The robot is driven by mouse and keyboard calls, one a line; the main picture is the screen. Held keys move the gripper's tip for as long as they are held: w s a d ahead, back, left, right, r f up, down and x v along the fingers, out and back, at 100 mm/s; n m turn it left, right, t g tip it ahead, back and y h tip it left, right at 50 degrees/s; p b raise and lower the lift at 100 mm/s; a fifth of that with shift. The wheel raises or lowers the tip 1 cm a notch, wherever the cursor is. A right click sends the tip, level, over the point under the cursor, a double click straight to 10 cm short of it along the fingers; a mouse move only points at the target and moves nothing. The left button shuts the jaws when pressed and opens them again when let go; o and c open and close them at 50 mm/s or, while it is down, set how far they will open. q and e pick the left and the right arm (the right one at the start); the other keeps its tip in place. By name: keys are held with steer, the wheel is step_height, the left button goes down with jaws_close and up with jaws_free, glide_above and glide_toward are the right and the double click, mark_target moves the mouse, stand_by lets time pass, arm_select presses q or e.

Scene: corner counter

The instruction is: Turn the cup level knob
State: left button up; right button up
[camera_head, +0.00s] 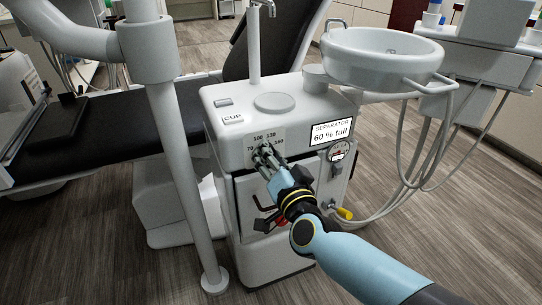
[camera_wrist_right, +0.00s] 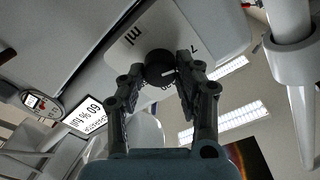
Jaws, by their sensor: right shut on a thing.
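The cup level knob (camera_wrist_right: 157,66) is a small round black knob with a white pointer line. It sits on a white dial plate (camera_wrist_right: 185,28) marked "ml" in the wrist view. In the head view the dial plate (camera_head: 271,133) shows 70, 100, 130 and 160 on the front of the white unit, and my fingers largely hide the knob. My right gripper (camera_head: 264,156) reaches the dial from below right. In the wrist view its two fingers (camera_wrist_right: 162,72) stand on either side of the knob, shut on it. My left gripper is in neither view.
A "SEPARATOR 60 % full" sign (camera_head: 331,132) and a round gauge (camera_head: 338,154) are right of the dial. A yellow handle (camera_head: 345,214) is lower right. A white pole (camera_head: 178,165) stands left of the unit. A bowl (camera_head: 383,70) overhangs at the right.

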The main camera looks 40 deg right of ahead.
steer(key=m, duration=0.9)
steer(key=shift+f, duration=0.15)
stand_by(0.4)
steer(key=shift+m, duration=0.4)
steer(key=o, duration=1.1)
steer(key=shift+o, duration=0.2)
steer(key=v, duration=1.2)
steer(key=shift+d+r, duration=0.15)
steer(key=shift+r, duration=0.15)
